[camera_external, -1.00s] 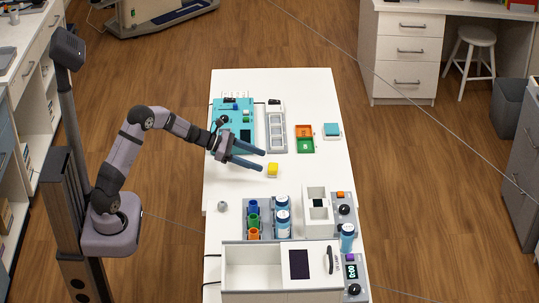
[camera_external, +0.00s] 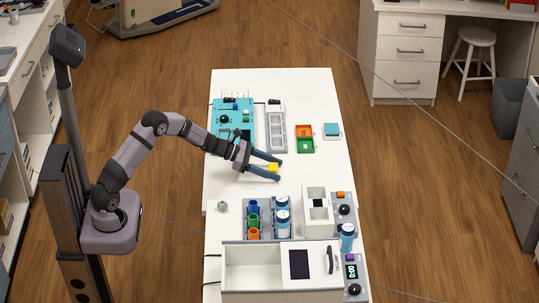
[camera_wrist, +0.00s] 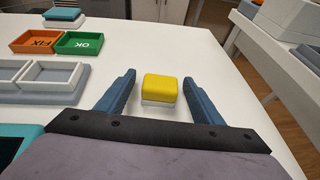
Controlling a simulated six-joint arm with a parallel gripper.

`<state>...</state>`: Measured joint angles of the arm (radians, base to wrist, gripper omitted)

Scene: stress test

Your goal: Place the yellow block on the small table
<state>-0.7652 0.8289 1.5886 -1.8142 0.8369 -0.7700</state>
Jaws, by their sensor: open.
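The yellow block (camera_external: 272,168) sits on the white table, and in the wrist view the yellow block (camera_wrist: 160,88) rests on a thin white base. My gripper (camera_external: 276,169) is low over the table with its two blue fingers on either side of the block. In the wrist view my gripper (camera_wrist: 161,92) is open, with a visible gap between each finger and the block. A small teal-topped block (camera_external: 332,130) stands on a white base at the table's right side. I cannot tell which thing is the small table.
An orange tray (camera_external: 304,130) and a green tray (camera_external: 305,146) lie beyond the block, beside a grey compartment tray (camera_external: 277,130). A teal board (camera_external: 223,118) is at the back left. Racks with bottles (camera_external: 283,218) and a white device (camera_external: 316,205) stand nearer the front.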

